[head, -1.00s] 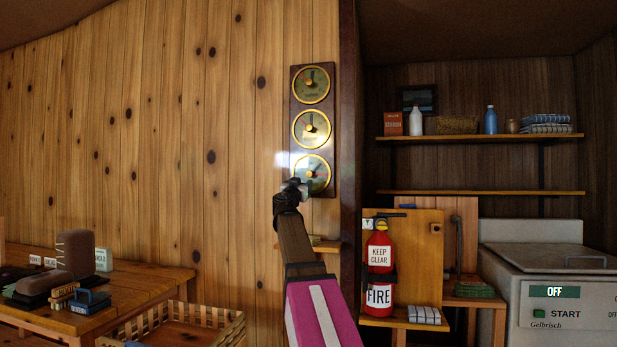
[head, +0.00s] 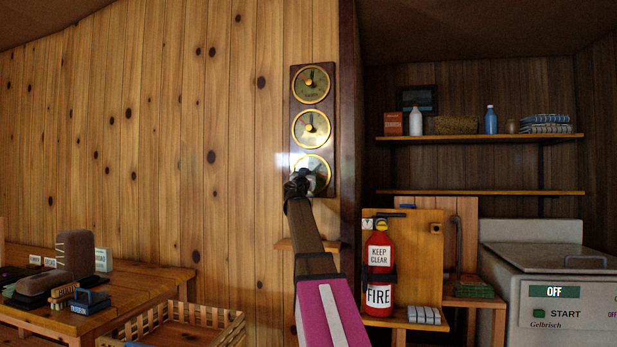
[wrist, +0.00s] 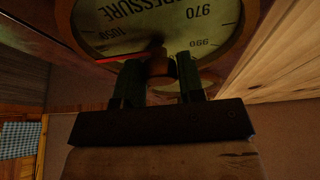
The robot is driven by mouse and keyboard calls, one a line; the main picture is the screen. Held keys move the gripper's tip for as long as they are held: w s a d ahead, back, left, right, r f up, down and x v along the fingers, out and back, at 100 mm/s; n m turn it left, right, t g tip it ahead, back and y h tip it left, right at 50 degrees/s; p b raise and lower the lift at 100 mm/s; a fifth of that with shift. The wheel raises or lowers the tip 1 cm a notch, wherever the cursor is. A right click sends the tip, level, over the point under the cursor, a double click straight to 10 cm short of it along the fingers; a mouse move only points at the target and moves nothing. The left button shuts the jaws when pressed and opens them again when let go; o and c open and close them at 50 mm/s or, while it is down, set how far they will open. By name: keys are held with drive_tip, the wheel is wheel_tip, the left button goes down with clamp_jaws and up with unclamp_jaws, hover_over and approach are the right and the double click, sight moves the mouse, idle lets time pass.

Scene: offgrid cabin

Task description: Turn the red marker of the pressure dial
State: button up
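The pressure dial (head: 312,163) is the lowest of three round brass-rimmed gauges on a dark wall board. In the wrist view the pressure dial (wrist: 110,40) is upside down, with its lettering and numbers partly cut off. Its red marker (wrist: 120,58) is a thin bar pointing left from the central brown knob (wrist: 160,68). My gripper (head: 300,180) is at the dial's lower left in the head view and covers part of it. In the wrist view the fingers of my gripper (wrist: 161,75) stand on either side of the knob; whether they press on it is unclear.
Two other gauges (head: 310,128) sit above on the same board. A dark post (head: 349,130) stands just right of it. A small wooden ledge (head: 285,244) is below. A fire extinguisher (head: 379,265) stands lower right. The wall left of the board is clear.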

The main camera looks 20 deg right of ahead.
clamp_jaws()
